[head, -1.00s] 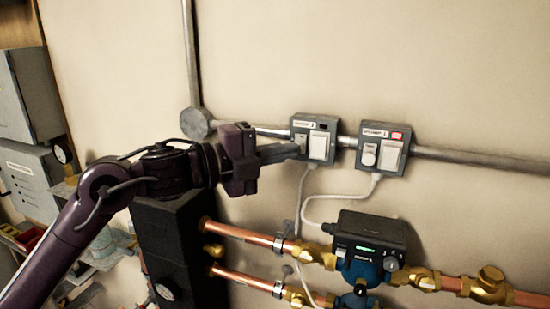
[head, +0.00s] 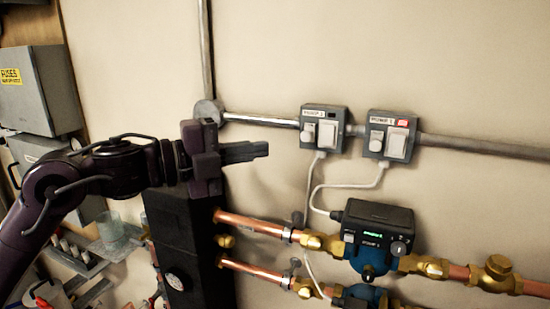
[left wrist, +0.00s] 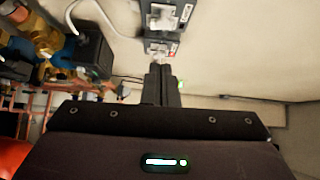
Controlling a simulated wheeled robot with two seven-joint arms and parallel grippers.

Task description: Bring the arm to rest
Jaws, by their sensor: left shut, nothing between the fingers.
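My left gripper (head: 262,150) reaches in from the left in the head view. Its fingers are together and empty, pointing right, apart from the left switch box (head: 325,128). That grey box has a knob and a white rocker, and its indicator window is dark. The right switch box (head: 391,136) has a red lit window. In the left wrist view my left gripper (left wrist: 162,68) shows with closed fingers, and the switch boxes are beyond the tips. My right gripper is not in view.
A pump (head: 372,235) with a green display sits on copper pipes (head: 255,223) at lower right. A black block (head: 190,240) stands below my left forearm. A grey fuse box (head: 30,88) hangs at left. The wall above the conduit is bare.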

